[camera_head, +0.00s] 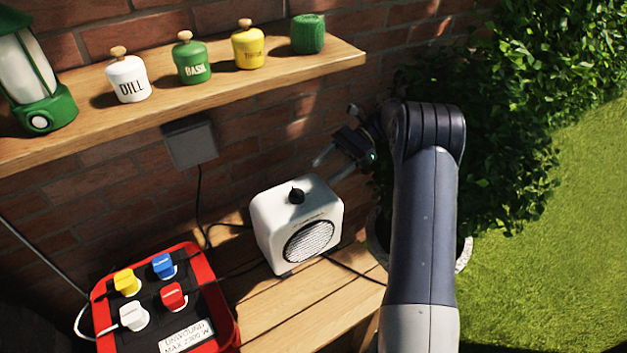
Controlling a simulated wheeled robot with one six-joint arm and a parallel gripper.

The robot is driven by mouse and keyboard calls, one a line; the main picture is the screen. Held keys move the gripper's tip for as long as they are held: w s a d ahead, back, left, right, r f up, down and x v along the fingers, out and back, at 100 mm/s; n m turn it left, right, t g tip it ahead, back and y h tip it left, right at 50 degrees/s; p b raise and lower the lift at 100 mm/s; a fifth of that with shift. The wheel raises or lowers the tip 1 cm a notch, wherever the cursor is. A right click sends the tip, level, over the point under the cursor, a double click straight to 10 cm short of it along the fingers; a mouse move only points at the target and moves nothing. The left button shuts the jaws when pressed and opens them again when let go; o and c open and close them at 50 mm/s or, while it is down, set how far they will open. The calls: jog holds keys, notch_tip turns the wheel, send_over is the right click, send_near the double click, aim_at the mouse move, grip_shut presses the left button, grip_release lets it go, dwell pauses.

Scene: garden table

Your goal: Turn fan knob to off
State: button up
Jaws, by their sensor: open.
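The white fan (272,223) stands on the wooden table, with a round grille (308,241) on its front. Its black knob (296,195) sits on the top face. The knob's setting is too small to read. My gripper (338,172) is open and empty, just right of the fan's top and behind it in the picture, apart from the knob. Its two fingers point down and to the left.
A red power box (213,280) with several coloured plugs stands at the front left. A shelf (215,97) above holds a green lantern (38,85) and several jars. A grey wall box (189,142) has a cable. A hedge (480,130) stands at the right.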

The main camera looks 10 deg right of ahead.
aim_at(298, 192)
jog(key=shift+p+v, duration=0.65)
jog(key=shift+v, duration=0.45)
jog(key=shift+a+f, duration=0.1)
jog(key=shift+s+a+f+b, duration=0.3)
jog(key=shift+a+b, duration=0.2)
jog(key=shift+b, duration=0.3)
jog(key=x, duration=0.9)
jog(key=shift+s+a+r+p, duration=0.15)
jog(key=shift+a+p, duration=0.1)
jog(key=shift+p, duration=0.05)
jog(key=shift+d, duration=0.1)
